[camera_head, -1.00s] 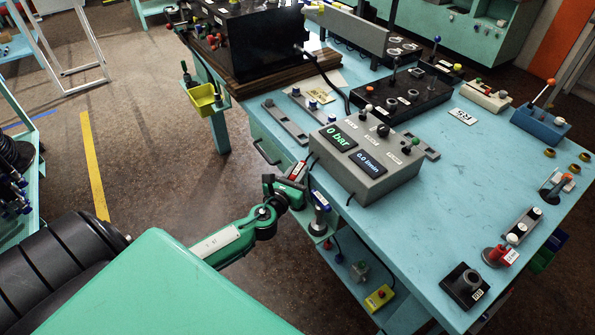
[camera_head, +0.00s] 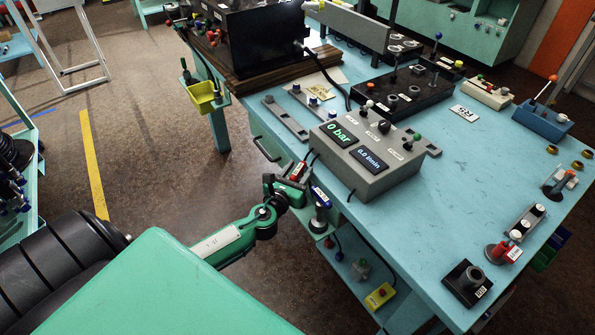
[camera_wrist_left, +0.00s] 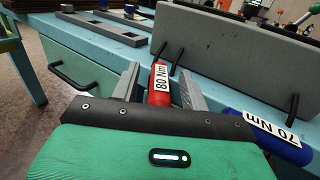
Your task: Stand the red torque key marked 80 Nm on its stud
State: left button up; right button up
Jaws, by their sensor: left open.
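The red key (camera_wrist_left: 160,84) marked 80 Nm is upright at the near side of the bench, below the grey console. It also shows in the head view (camera_head: 299,170). My left gripper (camera_head: 296,182) is at it, and in the left wrist view the two fingers (camera_wrist_left: 161,80) stand apart with the red key between them. I cannot tell whether either finger touches it. A blue key (camera_wrist_left: 266,133) marked 70 Nm is close by on the right, and it also shows in the head view (camera_head: 320,197). I cannot tell which stud is the red key's. My right gripper is not in view.
The grey console (camera_head: 368,160) with "0 bar" on its display stands just beyond the keys. A dark block (camera_head: 466,284) with a round post and a red-based piece (camera_head: 497,252) are at the bench's near right. The blue bench top (camera_head: 440,210) between is clear.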

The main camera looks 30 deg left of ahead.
pick_arm(q)
jog(key=shift+s+f, duration=0.1)
jog(key=s+d+b, duration=0.1)
jog(key=s+b, duration=0.2)
jog(key=s, duration=1)
jog(key=shift+s+d, duration=0.25)
jog(key=shift+d, duration=0.15)
jog(key=s+a+f+n+g, duration=0.1)
jog(key=s+f+n+g, duration=0.3)
jog(key=f, duration=0.8)
jog(key=s+a+f+n+g, duration=0.15)
jog(key=f+n, duration=0.35)
jog(key=f, duration=0.7)
jog(key=s+a+f+n+g, duration=0.1)
jog(key=s+f+n+g, duration=0.3)
jog(key=f, duration=0.8)
jog(key=s+d+f+n+g+h, duration=0.1)
jog(key=s+d+f+n+g, duration=0.2)
jog(key=s+d+f+n, duration=0.3)
jog(key=s+d+f+n+g+h, duration=0.1)
jog(key=s+d+f+n+g, duration=0.3)
jog(key=s+f+n, duration=0.8)
jog(key=s+d+f, duration=0.1)
jog(key=s+f, duration=0.3)
jog(key=s, duration=0.5)
jog(key=shift+s+d+f+n+h, duration=0.2)
jog(key=shift+d+n+h, duration=0.1)
jog(key=shift+d+n, duration=0.1)
jog(key=shift+a, duration=0.1)
